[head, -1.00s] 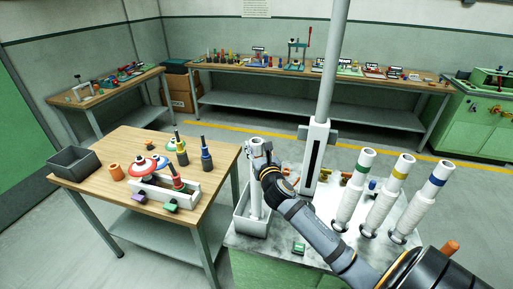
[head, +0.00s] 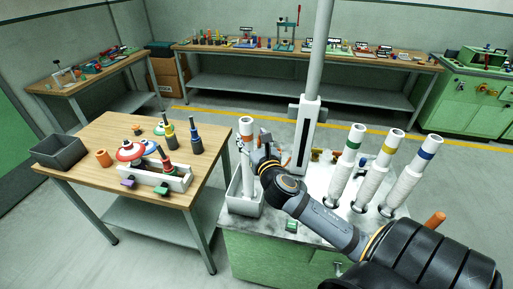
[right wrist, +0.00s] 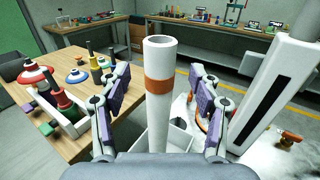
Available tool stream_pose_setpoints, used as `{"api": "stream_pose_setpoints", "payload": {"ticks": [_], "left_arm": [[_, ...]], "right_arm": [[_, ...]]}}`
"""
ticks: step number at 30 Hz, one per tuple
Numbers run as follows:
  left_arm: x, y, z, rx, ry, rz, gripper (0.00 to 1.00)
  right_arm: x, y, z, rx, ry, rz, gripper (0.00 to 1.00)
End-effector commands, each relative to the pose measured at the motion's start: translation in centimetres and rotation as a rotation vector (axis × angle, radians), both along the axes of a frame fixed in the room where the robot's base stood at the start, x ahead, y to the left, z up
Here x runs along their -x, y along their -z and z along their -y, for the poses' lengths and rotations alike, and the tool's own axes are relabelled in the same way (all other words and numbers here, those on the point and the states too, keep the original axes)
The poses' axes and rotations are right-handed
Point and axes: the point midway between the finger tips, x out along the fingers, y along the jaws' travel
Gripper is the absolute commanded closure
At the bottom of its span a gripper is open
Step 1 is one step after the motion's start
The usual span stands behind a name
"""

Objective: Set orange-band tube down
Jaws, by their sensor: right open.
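The white tube with an orange band (head: 246,133) stands nearly upright in a light grey open bin (head: 233,203), at the left end of the machine top in the head view. In the right wrist view the tube (right wrist: 160,110) rises between my fingers, its open top and orange band in plain sight. My right gripper (head: 253,150) is open beside the tube. In the right wrist view its purple-padded fingers (right wrist: 160,85) stand on either side with a gap to the tube. The tube's foot is hidden inside the bin. My left gripper is not in view.
White tubes with green (head: 347,160), yellow (head: 379,165) and blue (head: 414,170) bands lean in a row to the right. A pale column (head: 303,135) rises behind my right gripper. A wooden table (head: 110,185) with spools, bottles and a dark bin (head: 58,152) is at left.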

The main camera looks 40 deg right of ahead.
Motion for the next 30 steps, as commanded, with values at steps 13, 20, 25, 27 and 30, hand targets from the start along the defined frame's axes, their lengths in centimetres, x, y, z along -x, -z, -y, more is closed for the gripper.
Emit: {"api": "stream_pose_setpoints", "payload": {"ticks": [13, 20, 25, 27, 30], "left_arm": [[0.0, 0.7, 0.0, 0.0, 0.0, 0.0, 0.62], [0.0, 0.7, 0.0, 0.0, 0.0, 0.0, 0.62], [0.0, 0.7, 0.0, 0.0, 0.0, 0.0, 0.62], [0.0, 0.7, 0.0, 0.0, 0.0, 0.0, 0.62], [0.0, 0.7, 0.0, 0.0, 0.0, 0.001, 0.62]], "right_arm": [[5.1, 0.0, -1.6, -0.001, 0.0, 0.0, 0.36], [5.1, 0.0, -1.6, -0.001, 0.001, 0.001, 0.36], [5.1, 0.0, -1.6, -0.001, 0.001, 0.0, 0.36], [5.1, 0.1, -1.5, -0.019, 0.005, 0.0, 0.36], [5.8, 1.9, -0.9, -0.213, 0.06, -0.004, 0.36]]}}
